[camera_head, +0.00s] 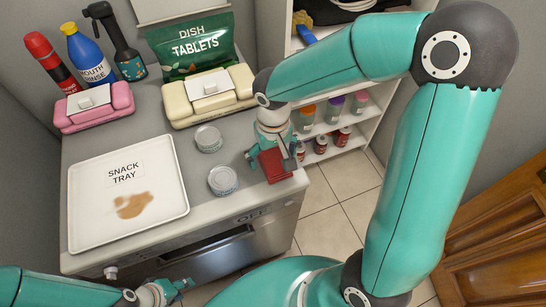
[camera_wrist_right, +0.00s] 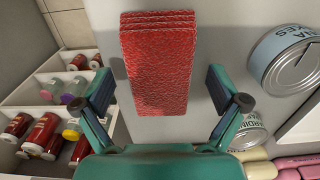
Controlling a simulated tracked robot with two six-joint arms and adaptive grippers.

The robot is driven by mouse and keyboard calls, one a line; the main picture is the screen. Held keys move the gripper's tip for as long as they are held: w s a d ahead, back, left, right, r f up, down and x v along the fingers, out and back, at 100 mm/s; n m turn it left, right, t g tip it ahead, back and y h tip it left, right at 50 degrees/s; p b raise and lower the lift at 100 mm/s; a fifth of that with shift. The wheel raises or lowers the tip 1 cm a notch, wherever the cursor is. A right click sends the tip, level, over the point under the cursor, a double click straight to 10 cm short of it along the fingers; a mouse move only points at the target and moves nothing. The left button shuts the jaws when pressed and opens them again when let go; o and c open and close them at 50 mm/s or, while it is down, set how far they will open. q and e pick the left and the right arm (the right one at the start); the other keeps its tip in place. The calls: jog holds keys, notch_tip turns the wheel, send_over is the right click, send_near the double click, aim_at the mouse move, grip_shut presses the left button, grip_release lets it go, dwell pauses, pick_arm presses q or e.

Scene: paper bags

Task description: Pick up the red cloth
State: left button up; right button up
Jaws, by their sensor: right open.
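The red cloth (camera_head: 275,166) is a folded, textured stack near the right front edge of the counter. In the right wrist view the cloth (camera_wrist_right: 155,62) lies between the two spread fingers, with a gap on each side. My right gripper (camera_head: 270,160) is open above the cloth, not closed on it; it also shows in the wrist view (camera_wrist_right: 162,90). In the head view the gripper partly covers the cloth. My left gripper (camera_head: 170,290) is low at the front, away from the cloth, and its opening is unclear.
Two cans (camera_head: 222,180) (camera_head: 208,138) stand left of the cloth. The snack tray (camera_head: 92,228) with a brown spill lies further left. Wipe packs (camera_head: 222,84) (camera_head: 93,120) and bottles (camera_head: 88,55) stand behind. A shelf with jars (camera_head: 335,105) is to the right.

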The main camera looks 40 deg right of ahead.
aim_at(273, 156)
jog(key=c, duration=1.1)
jog(key=shift+r, duration=0.15)
jog(key=shift+c, duration=0.2)
notch_tip(273, 156, up, 20)
jog(key=p, duration=0.1)
